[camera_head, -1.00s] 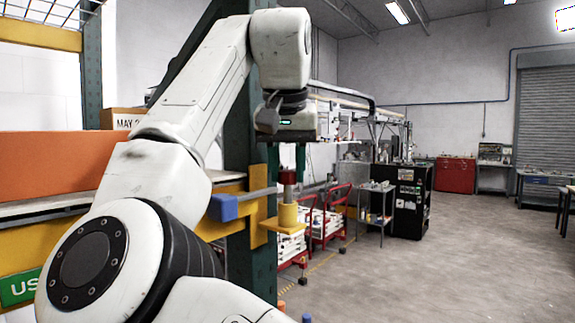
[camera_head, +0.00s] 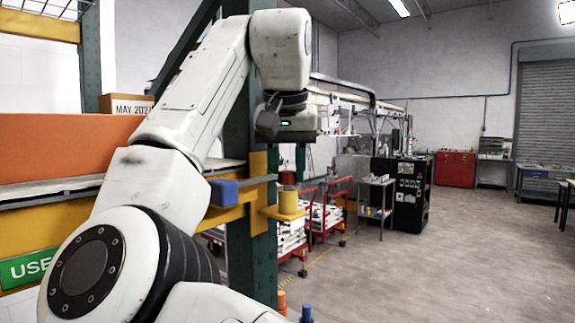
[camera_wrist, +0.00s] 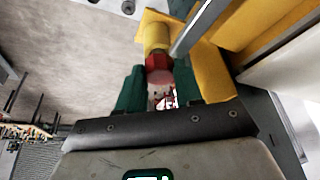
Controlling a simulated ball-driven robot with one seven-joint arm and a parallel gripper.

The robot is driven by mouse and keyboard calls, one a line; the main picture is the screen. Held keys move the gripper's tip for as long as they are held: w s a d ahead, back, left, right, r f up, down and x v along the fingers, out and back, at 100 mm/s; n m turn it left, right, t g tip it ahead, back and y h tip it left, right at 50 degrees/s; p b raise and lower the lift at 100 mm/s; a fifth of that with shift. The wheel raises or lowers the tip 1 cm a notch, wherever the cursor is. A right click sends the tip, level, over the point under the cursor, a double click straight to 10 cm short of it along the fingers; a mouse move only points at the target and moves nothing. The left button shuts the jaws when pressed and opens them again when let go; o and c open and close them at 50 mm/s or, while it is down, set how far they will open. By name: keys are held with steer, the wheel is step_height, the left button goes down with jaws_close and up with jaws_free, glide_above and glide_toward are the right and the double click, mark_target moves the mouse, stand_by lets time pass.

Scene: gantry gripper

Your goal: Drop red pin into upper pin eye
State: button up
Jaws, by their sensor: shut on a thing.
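My gripper (camera_head: 291,168) points down beside the green post, its green fingers at the picture's middle in the head view. In the wrist view my gripper (camera_wrist: 160,75) has its fingertips on either side of the red pin (camera_wrist: 159,62), shut on it. The pin's round pinkish end faces the wrist camera. The yellow upper pin eye (camera_wrist: 157,37) lies just beyond the red part, in line with it; whether they touch is unclear.
A grey bar with a blue block (camera_head: 223,192) on its left end runs close beside the eye. The green post (camera_head: 250,262) and an orange beam (camera_head: 60,150) on the rack stand left. Red carts (camera_head: 337,200) stand behind. Floor at right is open.

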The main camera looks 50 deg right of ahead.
steer(key=shift+f, duration=0.5)
steer(key=o, duration=1.1)
steer(key=v, duration=1)
steer(key=shift+r+b, duration=0.4)
